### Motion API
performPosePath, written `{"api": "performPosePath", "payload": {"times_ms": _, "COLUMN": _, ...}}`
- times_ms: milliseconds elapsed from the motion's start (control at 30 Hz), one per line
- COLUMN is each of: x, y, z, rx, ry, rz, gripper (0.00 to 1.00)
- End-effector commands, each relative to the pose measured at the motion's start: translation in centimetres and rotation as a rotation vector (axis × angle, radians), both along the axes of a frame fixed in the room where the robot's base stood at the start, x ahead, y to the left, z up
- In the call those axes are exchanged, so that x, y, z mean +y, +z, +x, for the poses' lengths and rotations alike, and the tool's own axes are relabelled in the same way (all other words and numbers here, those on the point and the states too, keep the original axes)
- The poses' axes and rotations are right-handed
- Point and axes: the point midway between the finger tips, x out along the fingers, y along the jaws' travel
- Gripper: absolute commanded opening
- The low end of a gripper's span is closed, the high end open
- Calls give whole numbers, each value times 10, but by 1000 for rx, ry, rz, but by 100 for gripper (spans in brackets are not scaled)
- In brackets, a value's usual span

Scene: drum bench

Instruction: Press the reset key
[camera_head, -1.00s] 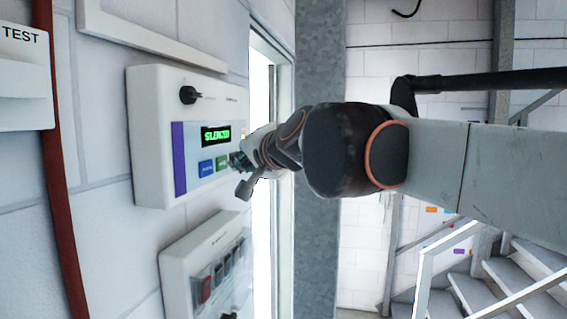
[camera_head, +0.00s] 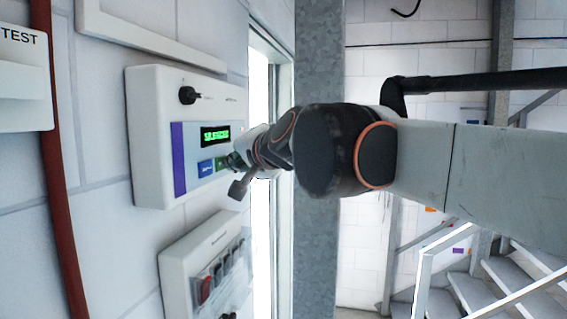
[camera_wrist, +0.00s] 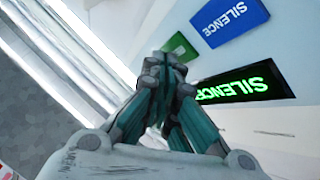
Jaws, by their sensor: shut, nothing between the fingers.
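A white wall panel (camera_head: 150,150) carries a lit green display (camera_head: 215,135), a blue key (camera_head: 206,168) and a green key (camera_head: 221,163). In the wrist view the blue key (camera_wrist: 230,20) reads SILENCE, and the display (camera_wrist: 245,85) shows green letters beginning SILENCE. The green key (camera_wrist: 181,46) is beside the blue one, partly hidden by my fingertips; I can read no label on it. My gripper (camera_wrist: 172,58) is shut and empty, its tips at the green key. I cannot tell whether they touch it. The gripper (camera_head: 234,161) also shows in the head view.
A black knob or key switch (camera_head: 188,95) sticks out above the display. A second white box (camera_head: 190,262) with several switches is mounted below. A red pipe (camera_head: 60,200) runs down the wall at left. A door frame edge (camera_head: 285,200) is close to the panel's right.

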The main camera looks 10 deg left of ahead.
Motion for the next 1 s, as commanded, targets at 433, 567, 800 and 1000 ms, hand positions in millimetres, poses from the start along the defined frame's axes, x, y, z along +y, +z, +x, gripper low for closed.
{"api": "performPosePath", "payload": {"times_ms": 433, "x": 0, "y": 0, "z": 0, "rx": 0, "ry": 0, "rz": 0, "gripper": 0}}
{"api": "performPosePath", "payload": {"times_ms": 567, "x": -5, "y": 0, "z": 0, "rx": 0, "ry": -1, "rz": 0, "gripper": 0}}
{"api": "performPosePath", "payload": {"times_ms": 800, "x": -10, "y": 0, "z": -1, "rx": 0, "ry": 1, "rz": -1, "gripper": 0}}
{"api": "performPosePath", "payload": {"times_ms": 1000, "x": -12, "y": 0, "z": -1, "rx": 0, "ry": 0, "rz": 0, "gripper": 0}}
